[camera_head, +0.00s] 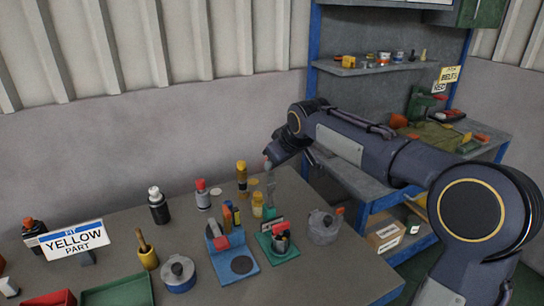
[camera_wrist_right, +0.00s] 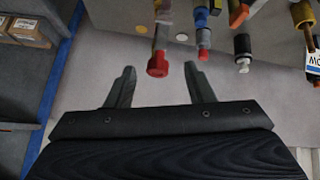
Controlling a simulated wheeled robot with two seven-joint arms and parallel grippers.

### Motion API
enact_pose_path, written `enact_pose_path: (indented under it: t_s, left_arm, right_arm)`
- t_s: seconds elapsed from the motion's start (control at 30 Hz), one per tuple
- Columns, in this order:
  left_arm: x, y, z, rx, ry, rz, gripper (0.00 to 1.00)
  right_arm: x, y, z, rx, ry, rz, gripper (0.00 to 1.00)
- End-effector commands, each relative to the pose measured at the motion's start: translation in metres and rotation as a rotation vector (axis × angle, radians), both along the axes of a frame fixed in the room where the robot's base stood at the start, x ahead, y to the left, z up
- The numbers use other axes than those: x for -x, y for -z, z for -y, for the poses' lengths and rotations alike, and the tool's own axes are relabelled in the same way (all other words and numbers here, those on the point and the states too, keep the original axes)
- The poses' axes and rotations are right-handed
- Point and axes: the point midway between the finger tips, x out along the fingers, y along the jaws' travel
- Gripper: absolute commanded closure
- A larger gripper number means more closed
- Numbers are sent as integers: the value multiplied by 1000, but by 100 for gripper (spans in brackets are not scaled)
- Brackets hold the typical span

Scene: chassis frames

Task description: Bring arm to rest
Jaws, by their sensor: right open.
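My right arm (camera_head: 360,145) reaches in from the right in the head view, stretched over the back right of the workbench (camera_head: 325,280). My right gripper (camera_wrist_right: 162,88) is open in the right wrist view, with its two dark fingers wide apart. A red-tipped tool (camera_wrist_right: 158,66) shows near the gap between the fingertips; I cannot tell its depth, but nothing is clamped. My left gripper is not in view.
Several bottles, including a black one (camera_head: 158,208), stand on the bench. A blue tray (camera_head: 233,262), a green tray (camera_head: 120,291) and a grey pot (camera_head: 323,228) are there too. A shelf unit (camera_head: 380,187) stands behind the arm; a wall borders the bench.

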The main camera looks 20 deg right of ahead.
Motion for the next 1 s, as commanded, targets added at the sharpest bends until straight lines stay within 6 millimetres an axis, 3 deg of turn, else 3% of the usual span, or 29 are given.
enact_pose_path:
  t_s: [0.17,0.27,0.37,0.47,0.6,0.7,0.83,1.0]
  left_arm:
    - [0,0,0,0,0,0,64]
    - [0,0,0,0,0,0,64]
    - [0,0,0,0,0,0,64]
    - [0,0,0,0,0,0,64]
    - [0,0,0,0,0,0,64]
    - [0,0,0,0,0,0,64]
    - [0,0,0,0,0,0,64]
    - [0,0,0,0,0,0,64]
  right_arm:
    - [1,0,0,-2,1,0,52]
    - [18,-2,2,-23,15,-8,52]
    - [60,-1,5,-76,46,-31,52]
    - [122,7,3,-159,94,-66,52]
    - [214,34,-10,-294,172,-126,52]
    - [270,61,-25,-383,223,-168,52]
    - [320,92,-44,-473,271,-208,52]
    - [349,114,-58,-532,303,-237,52]
